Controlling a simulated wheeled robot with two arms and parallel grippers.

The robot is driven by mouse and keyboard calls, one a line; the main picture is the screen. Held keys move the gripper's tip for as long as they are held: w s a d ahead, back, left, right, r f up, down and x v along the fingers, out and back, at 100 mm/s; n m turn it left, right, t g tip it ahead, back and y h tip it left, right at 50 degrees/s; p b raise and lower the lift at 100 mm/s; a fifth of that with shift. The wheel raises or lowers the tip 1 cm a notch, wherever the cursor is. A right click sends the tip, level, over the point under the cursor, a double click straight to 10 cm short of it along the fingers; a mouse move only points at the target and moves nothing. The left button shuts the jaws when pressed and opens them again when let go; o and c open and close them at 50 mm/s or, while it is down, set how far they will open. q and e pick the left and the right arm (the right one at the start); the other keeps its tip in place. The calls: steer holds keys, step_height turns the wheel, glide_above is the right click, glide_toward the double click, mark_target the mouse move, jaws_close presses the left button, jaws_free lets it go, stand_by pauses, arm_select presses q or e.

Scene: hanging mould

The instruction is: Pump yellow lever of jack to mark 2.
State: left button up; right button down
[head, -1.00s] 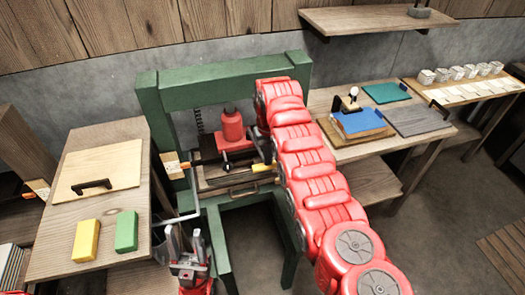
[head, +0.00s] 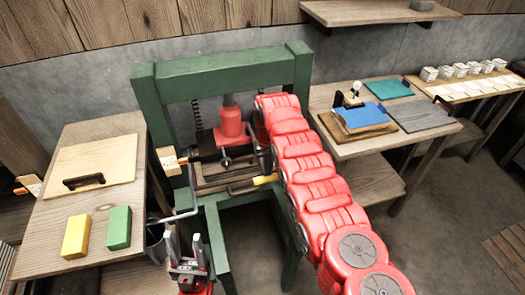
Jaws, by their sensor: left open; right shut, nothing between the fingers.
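The red jack (head: 232,132) stands inside the green frame (head: 220,78), with a grey shaft above it reaching the top beam. Its yellow lever (head: 265,180) points right at the front. My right arm covers the lever's right side and part of the jack. The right gripper (head: 264,158) shows only as a dark part beside the arm, shut and empty; whether it touches the lever is hidden. My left gripper (head: 184,252) is open and empty, low in front of the frame's left leg. No numbered mark is readable.
At left, a wooden table (head: 50,222) holds a board with a black handle (head: 84,181), a yellow block (head: 76,236) and a green block (head: 118,228). A right table (head: 325,100) holds coloured plates.

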mark_target(268, 180)
step_height(268, 180, down, 6)
steer(key=b, duration=0.4)
steer(key=shift+r, duration=0.25)
step_height(268, 180, up, 6)
steer(key=p, duration=0.5)
step_height(268, 180, up, 8)
steer(key=p, duration=0.1)
steer(key=shift+f, duration=0.2)
